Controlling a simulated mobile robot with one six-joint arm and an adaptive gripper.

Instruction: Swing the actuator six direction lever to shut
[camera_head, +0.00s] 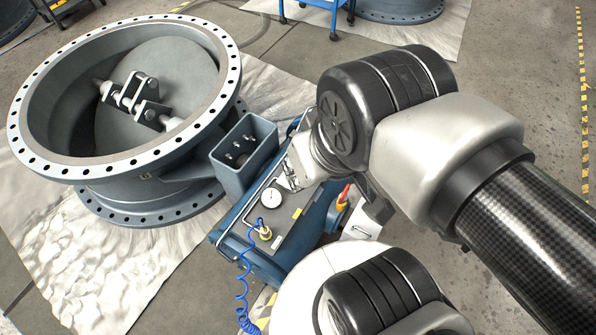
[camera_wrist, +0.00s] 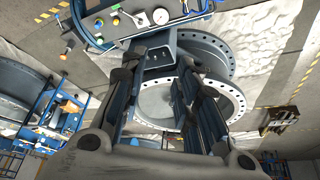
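A blue actuator unit with a dark control panel (camera_head: 283,224) stands beside the large grey butterfly valve (camera_head: 150,90); no number is readable. The panel carries a round white gauge (camera_head: 272,197) and a red-handled part (camera_head: 344,194). In the wrist view, the panel edge is at the top, with the gauge (camera_wrist: 161,17) and a pale handle-like part (camera_wrist: 138,19) beside it, possibly the direction lever. My gripper (camera_wrist: 160,78) has its two dark fingers apart, with nothing seen between them. In the head view my wrist hides the fingers and part of the panel.
A blue coiled hose (camera_head: 241,290) hangs from the panel's front. A blue open box-shaped bracket (camera_head: 243,155) stands between valve and panel. A blue cart (camera_head: 314,12) is at the back. Pale sheeting (camera_head: 75,265) covers the floor around the valve.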

